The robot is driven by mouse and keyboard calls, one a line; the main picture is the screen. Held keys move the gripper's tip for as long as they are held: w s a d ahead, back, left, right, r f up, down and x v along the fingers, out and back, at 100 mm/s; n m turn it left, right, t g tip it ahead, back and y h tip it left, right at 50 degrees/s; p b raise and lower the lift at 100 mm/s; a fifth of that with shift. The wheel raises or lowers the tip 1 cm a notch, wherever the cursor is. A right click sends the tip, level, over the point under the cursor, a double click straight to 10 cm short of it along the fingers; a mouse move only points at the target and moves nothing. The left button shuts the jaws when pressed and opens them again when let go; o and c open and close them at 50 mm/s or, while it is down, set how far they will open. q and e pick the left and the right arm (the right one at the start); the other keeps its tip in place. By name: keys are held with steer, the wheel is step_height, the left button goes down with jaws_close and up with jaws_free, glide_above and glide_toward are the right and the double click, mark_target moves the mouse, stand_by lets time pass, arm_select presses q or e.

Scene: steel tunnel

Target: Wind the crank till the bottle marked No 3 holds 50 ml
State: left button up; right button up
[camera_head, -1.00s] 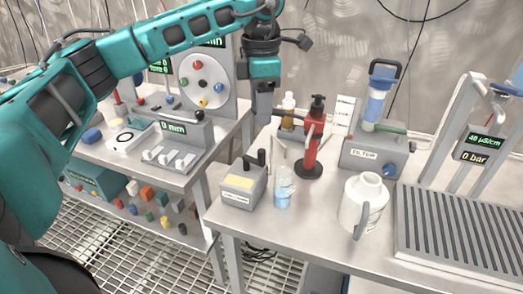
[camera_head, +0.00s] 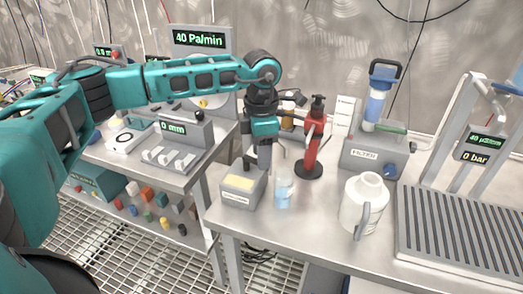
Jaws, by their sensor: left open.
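A grey box (camera_head: 240,191) with a yellowish top panel and a white front label stands on the right-hand bench. A dark upright handle (camera_head: 247,164) shows at its back edge; I take this to be the crank. My left gripper (camera_head: 264,166) is open and points down just right of the handle, in front of part of the box. I cannot tell whether it touches anything. A small clear bottle (camera_head: 284,191) with pale blue liquid stands right of the box. Its marking and exact level are too small to read. My right gripper is not in view.
A red hand pump (camera_head: 311,145) stands behind the bottle. A filter unit (camera_head: 373,150), a white jug (camera_head: 363,205) and a slatted tray (camera_head: 455,230) stand to the right. The bench's front edge is clear. A second bench (camera_head: 150,172) lies left across a gap.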

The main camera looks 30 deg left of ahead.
arm_select(q)
jaws_close()
steer(key=shift+w+n, duration=0.45)
steer(key=shift+n, duration=0.75)
jaws_free()
steer(key=shift+r, duration=0.15)
step_height(320, 180, up, 13)
steer(key=shift+p, duration=0.3)
